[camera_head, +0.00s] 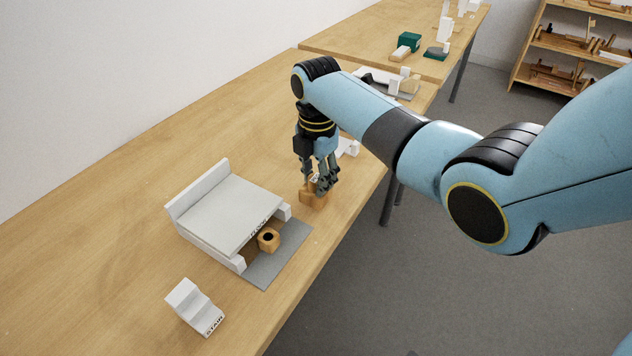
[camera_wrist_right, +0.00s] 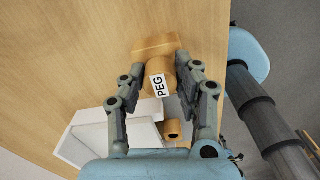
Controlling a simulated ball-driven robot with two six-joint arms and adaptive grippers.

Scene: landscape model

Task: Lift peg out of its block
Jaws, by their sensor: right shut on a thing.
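A wooden block (camera_head: 313,199) stands on the table near its right edge; it also shows in the wrist view (camera_wrist_right: 150,46). A tan peg (camera_wrist_right: 158,78) with a white "PEG" label is in front of the block in the wrist view. My right gripper (camera_head: 322,186) is just above the block, its fingers pointing down. In the wrist view its fingers (camera_wrist_right: 160,72) are on both sides of the peg, and it is shut on it. The peg's lower end is hidden, so I cannot tell how deep it sits. My left gripper is not in view.
A white-walled structure (camera_head: 232,211) stands to the left, with a small holed wooden block (camera_head: 268,238) at its opening and a grey mat (camera_head: 285,258) beneath. A white stair piece (camera_head: 194,306) is nearer. Bare table lies to the left.

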